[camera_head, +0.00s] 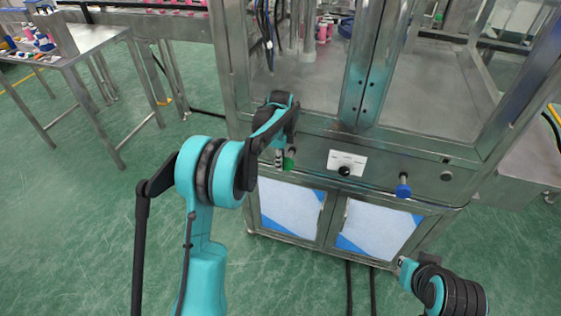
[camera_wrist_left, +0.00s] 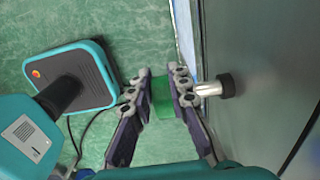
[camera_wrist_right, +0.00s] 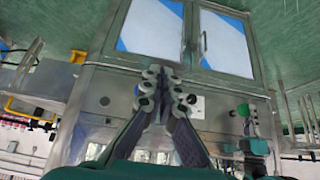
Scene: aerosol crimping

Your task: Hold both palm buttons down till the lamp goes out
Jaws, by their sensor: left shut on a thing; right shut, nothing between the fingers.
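The green palm button (camera_head: 289,159) sticks out from the machine's front on a metal stem. My left gripper (camera_head: 283,153) is shut on its green head (camera_wrist_left: 162,96); the stem and its black collar show beside the fingers in the left wrist view. The blue palm button (camera_head: 403,189) stands free at the right of the front. My right gripper (camera_head: 402,264) is shut and empty, below and apart from the blue button. I cannot make out a lit lamp.
Between the buttons is a white plate (camera_head: 347,163) with a black knob. A dark round fitting (camera_head: 446,176) sits to the right. Cabinet doors (camera_head: 374,230) lie below. A steel table (camera_head: 85,42) stands at the far left.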

